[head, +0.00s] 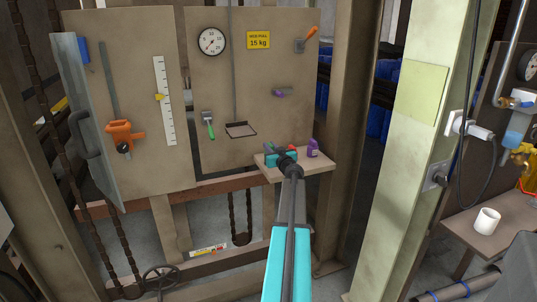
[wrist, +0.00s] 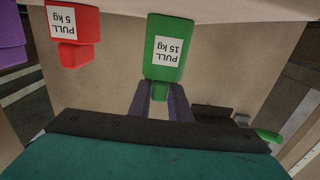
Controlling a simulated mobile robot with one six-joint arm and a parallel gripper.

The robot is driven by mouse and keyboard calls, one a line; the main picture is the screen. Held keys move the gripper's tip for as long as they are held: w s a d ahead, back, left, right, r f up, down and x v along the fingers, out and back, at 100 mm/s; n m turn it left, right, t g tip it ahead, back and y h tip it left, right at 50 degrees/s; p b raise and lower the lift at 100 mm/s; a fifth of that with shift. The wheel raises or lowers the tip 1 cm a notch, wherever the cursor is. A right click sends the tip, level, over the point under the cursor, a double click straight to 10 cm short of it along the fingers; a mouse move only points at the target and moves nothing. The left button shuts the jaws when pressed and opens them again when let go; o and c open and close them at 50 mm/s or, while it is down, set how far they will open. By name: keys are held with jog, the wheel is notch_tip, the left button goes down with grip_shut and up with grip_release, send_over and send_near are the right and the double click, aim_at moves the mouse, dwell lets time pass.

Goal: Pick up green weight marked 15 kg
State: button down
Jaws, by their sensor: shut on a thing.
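The green weight (wrist: 166,48) has a white label reading "PULL 15 kg", seen upside down in the wrist view. My gripper (wrist: 160,90) is shut on the narrow green knob of this weight, with one grey finger on each side. In the head view my gripper (head: 277,157) is at the left part of the small wooden shelf (head: 322,164), and it hides most of the green weight. I cannot tell whether the weight touches the shelf or hangs just above it.
A red weight (wrist: 75,30) marked 5 kg stands close beside the green one. A purple weight (head: 313,149) is at the shelf's right.

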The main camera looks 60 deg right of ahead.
jog(key=shift+r, duration=0.1)
jog(key=shift+r+p, duration=0.35)
jog(key=shift+r, duration=0.45)
notch_tip(320, 180, up, 2)
jog(key=shift+r+p, duration=0.1)
jog(key=shift+p, duration=0.3)
jog(key=w+a+r+p+v, duration=0.1)
jog(key=v, duration=1.5)
jog(key=shift+a, duration=0.25)
jog(key=shift+w+r, duration=0.1)
